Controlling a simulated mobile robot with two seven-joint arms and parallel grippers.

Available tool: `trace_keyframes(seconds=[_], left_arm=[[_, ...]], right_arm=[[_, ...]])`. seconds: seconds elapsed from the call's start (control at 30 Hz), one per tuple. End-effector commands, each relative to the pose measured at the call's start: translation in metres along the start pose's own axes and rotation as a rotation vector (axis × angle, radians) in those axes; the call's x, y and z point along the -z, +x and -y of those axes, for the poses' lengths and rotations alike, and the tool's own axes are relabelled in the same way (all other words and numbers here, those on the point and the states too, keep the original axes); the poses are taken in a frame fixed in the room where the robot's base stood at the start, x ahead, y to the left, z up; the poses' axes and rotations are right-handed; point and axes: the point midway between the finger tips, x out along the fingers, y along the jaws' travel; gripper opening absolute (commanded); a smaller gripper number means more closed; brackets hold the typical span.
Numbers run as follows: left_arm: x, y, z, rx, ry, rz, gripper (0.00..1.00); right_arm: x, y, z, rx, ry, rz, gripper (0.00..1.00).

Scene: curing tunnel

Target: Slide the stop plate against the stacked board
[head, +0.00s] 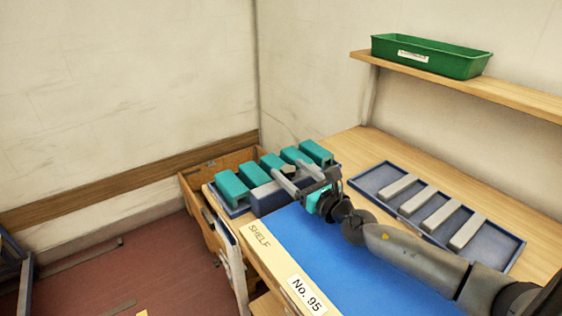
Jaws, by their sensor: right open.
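My right gripper (312,188) is at the right end of a row of pieces on the table, low over the near edge of that row. It is open, and its fingers are partly hidden by its own body. Just left of it is a light grey bar (284,183), lying slanted. Beside the bar is a dark blue-grey block (268,198). Several teal blocks (232,187) stand in a row on a blue tray (236,213). I cannot tell which piece is the stop plate or the stacked board, nor whether the gripper touches the bar. My left gripper is not in view.
A blue tray (511,250) with several grey bars lies on the wooden table at right. A blue mat (300,245) lies below my right arm, beside a "SHELF" strip (262,238). A green bin (430,58) stands on a wall shelf (520,97). An open drawer (197,200) is at left.

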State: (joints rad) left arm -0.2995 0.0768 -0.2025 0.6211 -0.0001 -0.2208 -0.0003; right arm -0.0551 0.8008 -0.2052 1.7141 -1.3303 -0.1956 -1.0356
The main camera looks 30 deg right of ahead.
Motion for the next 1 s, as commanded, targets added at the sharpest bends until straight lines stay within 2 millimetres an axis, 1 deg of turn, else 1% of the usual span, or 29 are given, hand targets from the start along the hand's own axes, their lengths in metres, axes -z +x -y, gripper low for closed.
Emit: trace_keyframes(seconds=[0.03,0.2,0.4,0.57,0.83,0.87,1.0], left_arm=[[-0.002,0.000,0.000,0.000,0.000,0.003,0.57],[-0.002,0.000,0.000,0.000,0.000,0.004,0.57],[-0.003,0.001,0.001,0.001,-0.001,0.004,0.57],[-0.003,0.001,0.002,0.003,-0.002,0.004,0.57],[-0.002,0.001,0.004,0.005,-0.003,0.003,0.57],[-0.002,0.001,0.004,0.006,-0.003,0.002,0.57],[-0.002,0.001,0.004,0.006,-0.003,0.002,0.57]], right_arm=[[0.000,0.007,0.000,0.002,0.001,0.002,0.78],[-0.001,0.026,0.000,0.001,0.000,0.002,0.78],[0.001,0.041,0.000,0.000,0.000,0.000,0.78],[0.001,0.046,0.000,0.000,0.000,-0.001,0.78],[0.001,0.046,0.000,-0.001,0.000,-0.001,0.78],[0.001,0.046,0.000,-0.001,0.000,-0.001,0.75],[0.000,0.046,0.000,-0.001,0.000,-0.001,0.59]])
